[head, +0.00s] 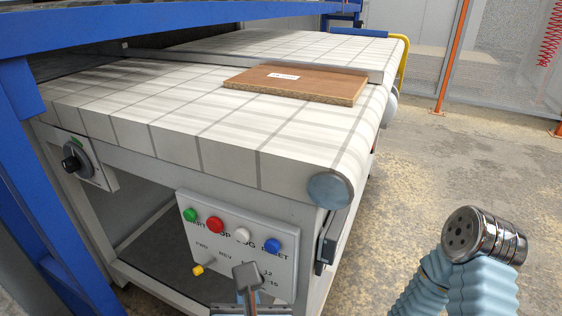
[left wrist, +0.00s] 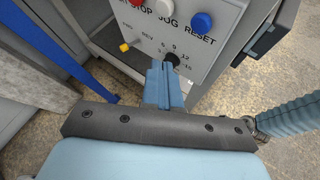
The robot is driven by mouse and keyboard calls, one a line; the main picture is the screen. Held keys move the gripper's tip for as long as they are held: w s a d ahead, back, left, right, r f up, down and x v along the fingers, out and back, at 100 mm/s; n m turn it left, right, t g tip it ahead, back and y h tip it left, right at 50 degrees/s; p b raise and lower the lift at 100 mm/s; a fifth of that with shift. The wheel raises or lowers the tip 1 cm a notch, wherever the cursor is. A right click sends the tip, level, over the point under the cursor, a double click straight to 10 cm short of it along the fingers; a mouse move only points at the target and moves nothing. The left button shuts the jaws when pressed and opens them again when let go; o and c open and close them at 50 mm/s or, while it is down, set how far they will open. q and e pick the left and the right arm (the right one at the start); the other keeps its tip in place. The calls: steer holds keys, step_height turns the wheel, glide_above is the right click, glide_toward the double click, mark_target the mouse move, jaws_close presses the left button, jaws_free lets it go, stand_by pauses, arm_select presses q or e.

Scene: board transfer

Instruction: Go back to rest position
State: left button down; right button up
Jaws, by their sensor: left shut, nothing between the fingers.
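My left gripper (head: 247,277) is at the bottom centre of the head view, in front of the control panel (head: 285,268) of the conveyor. In the left wrist view the left gripper's fingers (left wrist: 163,72) are together with nothing between them. Their tips overlap the lower part of the panel, near a black knob (left wrist: 182,59). I cannot tell whether they touch it. My right gripper is not in view.
A brown board (head: 310,85) with a white label lies flat on the conveyor belt (head: 160,105). The panel has green, red, white and blue buttons and a yellow switch (head: 198,270). Blue frame posts (head: 50,190) stand left. Open floor (head: 460,160) lies right.

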arm_select(q)
step_height(320, 180, down, 29)
steer(key=w+d+n+g+h, duration=0.15)
steer(key=n+g+h, duration=0.25)
steer(key=n+g, duration=1.1)
steer(key=w+a+f+n+t+h, duration=0.1)
steer(key=a+f+n+t, duration=0.1)
steer(key=f+n, duration=0.6)
steer(key=w+a+f+n+t+h, duration=0.1)
steer(key=a+f+n, duration=0.4)
steer(key=n, duration=0.9)
step_height(320, 180, down, 3)
steer(key=shift+w+f+n+t+h+p, duration=0.2)
steer(key=shift+w+n+t+h+p, duration=0.15)
steer(key=shift+h, duration=0.25)
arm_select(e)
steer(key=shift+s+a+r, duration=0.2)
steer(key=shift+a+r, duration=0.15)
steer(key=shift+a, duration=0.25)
